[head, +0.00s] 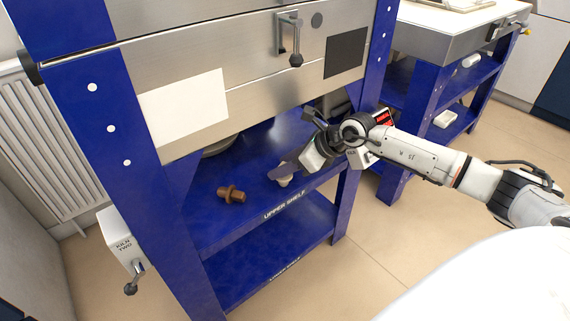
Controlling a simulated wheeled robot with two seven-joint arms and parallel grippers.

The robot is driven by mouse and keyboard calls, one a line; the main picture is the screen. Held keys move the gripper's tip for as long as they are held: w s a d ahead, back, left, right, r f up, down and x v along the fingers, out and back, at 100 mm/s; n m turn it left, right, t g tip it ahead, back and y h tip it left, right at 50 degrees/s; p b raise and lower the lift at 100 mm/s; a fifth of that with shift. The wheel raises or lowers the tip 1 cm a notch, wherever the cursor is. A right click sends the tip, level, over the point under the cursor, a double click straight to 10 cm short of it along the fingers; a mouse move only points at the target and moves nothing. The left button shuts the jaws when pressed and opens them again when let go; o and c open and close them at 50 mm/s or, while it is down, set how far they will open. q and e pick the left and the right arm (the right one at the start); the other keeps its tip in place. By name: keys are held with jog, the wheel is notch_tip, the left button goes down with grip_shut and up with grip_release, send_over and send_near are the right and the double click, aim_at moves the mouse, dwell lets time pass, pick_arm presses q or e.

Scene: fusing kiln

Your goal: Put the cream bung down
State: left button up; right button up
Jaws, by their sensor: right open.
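The cream bung (284,181) is on the blue upper shelf (262,208) under the kiln, near the shelf's front edge. My right gripper (285,172) reaches in from the right and is open, with its dark fingers right at the bung. The fingers hide part of the bung, so I cannot tell whether they touch it. My left gripper is not in view.
A brown bung (232,195) lies on the same shelf to the left. A blue post (346,205) stands just right of the cream bung, and the steel kiln body (250,75) is above. The lower shelf (270,262) looks empty.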

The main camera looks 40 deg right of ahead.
jog(key=shift+r, duration=0.25)
jog(key=shift+p+v, duration=1.6)
jog(key=shift+v, duration=4.25)
jog(key=s+a+f+m+t+y, duration=0.1)
jog(key=a+m+t+y, duration=0.2)
jog(key=a+m, duration=0.5)
jog(key=s+a+f+m+t+y, duration=0.1)
jog(key=s+a+m+t+y, duration=0.1)
jog(key=a+m, duration=0.6)
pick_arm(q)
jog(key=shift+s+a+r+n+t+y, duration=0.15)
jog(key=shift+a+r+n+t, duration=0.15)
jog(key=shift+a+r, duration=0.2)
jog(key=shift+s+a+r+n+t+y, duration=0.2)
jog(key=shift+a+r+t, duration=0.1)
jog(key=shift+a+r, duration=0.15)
pick_arm(e)
jog(key=s+a+f+m+g+h, duration=0.2)
jog(key=s+a+f+m, duration=0.3)
jog(key=m, duration=0.6)
jog(key=s+a+f+m+g+h, duration=0.2)
jog(key=s+a+f+m, duration=0.3)
jog(key=s+f+m, duration=0.4)
jog(key=s+m+h, duration=0.1)
jog(key=m, duration=0.2)
jog(key=shift+s+f, duration=0.25)
jog(key=shift+s, duration=0.15)
